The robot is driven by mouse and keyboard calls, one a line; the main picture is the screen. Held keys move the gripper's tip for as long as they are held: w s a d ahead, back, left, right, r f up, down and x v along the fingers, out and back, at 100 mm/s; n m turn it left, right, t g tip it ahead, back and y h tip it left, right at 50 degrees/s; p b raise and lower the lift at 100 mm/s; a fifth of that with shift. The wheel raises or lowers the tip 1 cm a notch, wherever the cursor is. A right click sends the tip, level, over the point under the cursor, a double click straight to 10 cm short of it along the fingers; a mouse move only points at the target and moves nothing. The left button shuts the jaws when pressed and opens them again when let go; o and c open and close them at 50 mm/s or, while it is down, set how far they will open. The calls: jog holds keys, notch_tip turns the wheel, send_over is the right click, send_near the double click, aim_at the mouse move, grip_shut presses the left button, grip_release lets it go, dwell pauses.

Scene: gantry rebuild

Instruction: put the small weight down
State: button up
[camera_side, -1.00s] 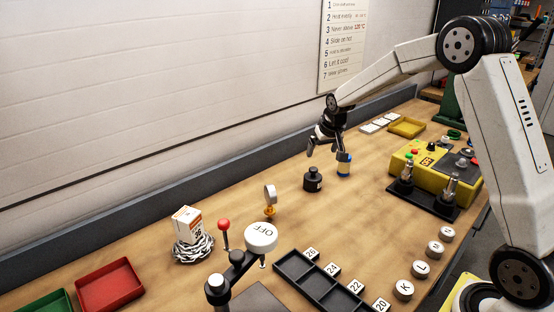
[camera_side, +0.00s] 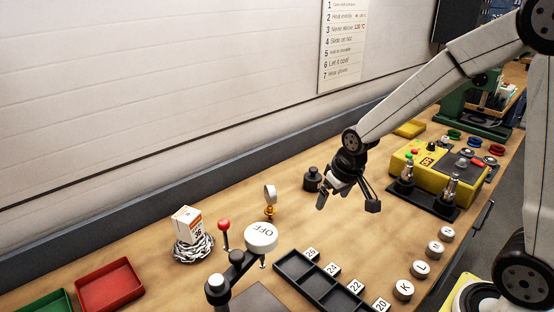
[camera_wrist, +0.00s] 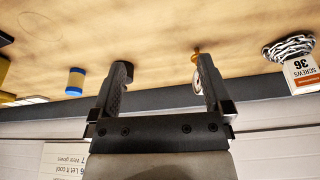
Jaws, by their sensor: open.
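The small weight (camera_side: 311,180), black with a narrow knobbed top, stands upright on the wooden bench in the side view. My gripper (camera_side: 347,204) is open with its fingers spread wide, in front of the weight and to its right.
A blue-and-cream cylinder (camera_wrist: 75,82) stands left of my fingers in the wrist view. A brass-stemmed gauge (camera_side: 270,200) stands left of the weight. A yellow control box (camera_side: 435,170) is to the right. A black slotted tray (camera_side: 320,285) lies in front; bench between is clear.

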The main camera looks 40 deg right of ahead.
jog(key=s+a+f+n, duration=0.1)
jog(key=s+a, duration=0.3)
jog(key=s, duration=0.5)
jog(key=shift+s+f+g, duration=0.25)
jog(key=shift+f+g, duration=0.05)
jog(key=shift+f, duration=0.15)
dwell(0.4)
